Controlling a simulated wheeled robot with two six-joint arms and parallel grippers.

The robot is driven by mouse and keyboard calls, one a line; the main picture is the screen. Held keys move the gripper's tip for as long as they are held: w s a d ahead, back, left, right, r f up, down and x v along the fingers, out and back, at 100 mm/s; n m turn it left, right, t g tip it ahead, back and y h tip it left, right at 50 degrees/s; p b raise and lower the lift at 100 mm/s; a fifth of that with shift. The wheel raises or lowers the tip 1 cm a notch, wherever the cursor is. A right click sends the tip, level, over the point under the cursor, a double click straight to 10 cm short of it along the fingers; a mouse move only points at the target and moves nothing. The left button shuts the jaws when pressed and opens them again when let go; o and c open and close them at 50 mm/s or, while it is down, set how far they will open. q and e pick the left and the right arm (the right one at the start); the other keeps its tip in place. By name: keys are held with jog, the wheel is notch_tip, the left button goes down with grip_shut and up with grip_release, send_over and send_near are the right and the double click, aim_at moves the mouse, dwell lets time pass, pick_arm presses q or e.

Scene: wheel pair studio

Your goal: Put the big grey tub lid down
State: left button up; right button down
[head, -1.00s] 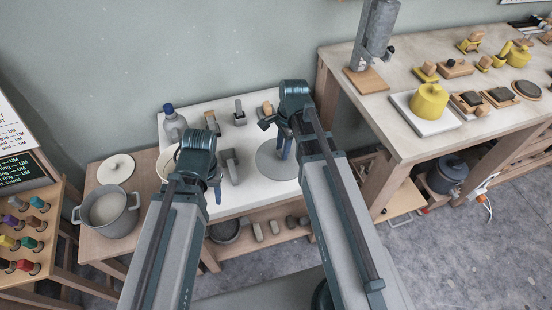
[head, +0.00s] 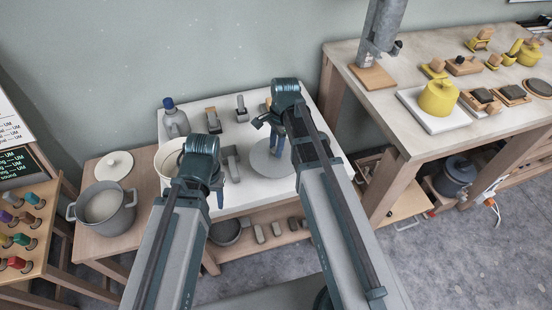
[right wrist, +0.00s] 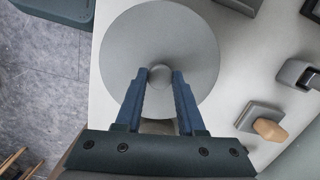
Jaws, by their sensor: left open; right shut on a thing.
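The big grey tub lid (head: 266,166) is a flat round disc over the white tabletop, right of centre in the head view. In the right wrist view the lid (right wrist: 190,35) fills the upper middle, with a small round knob (right wrist: 160,74) at its centre. My right gripper (head: 277,145) is shut on this knob, its blue fingers (right wrist: 159,80) on either side. I cannot tell whether the lid touches the tabletop or hangs just above. My left gripper (head: 219,190) is open and empty, left of the lid. It partly hides a round pale tub (head: 167,157).
The white table (head: 235,205) also holds a grey bottle (head: 175,122), grey blocks (head: 241,108) and a grey tool (head: 231,161) left of the lid. A handled tool (right wrist: 264,122) lies right of the lid in the wrist view. A grey pot (head: 103,208) stands on the left stand.

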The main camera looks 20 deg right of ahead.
jog(key=shift+f+b, duration=1.75)
jog(key=shift+b, duration=0.05)
jog(key=shift+f, duration=0.15)
jog(key=c, duration=0.5)
grip_release()
notch_tip(320, 180, up, 12)
jog(key=d+p, duration=0.1)
jog(key=p, duration=1.1)
jog(key=shift+s+a+n+h, duration=0.45)
jog(key=shift+s+a+n, duration=1.75)
jog(key=shift+n, duration=1)
jog(key=shift+s+a+n+h, duration=0.4)
jog(key=shift+s+a+n, duration=1.3)
jog(key=shift+s+n, duration=1.2)
jog(key=shift+s+a+n+h, duration=0.45)
jog(key=shift+s+a+n, duration=1.6)
jog(key=shift+n, duration=1.45)
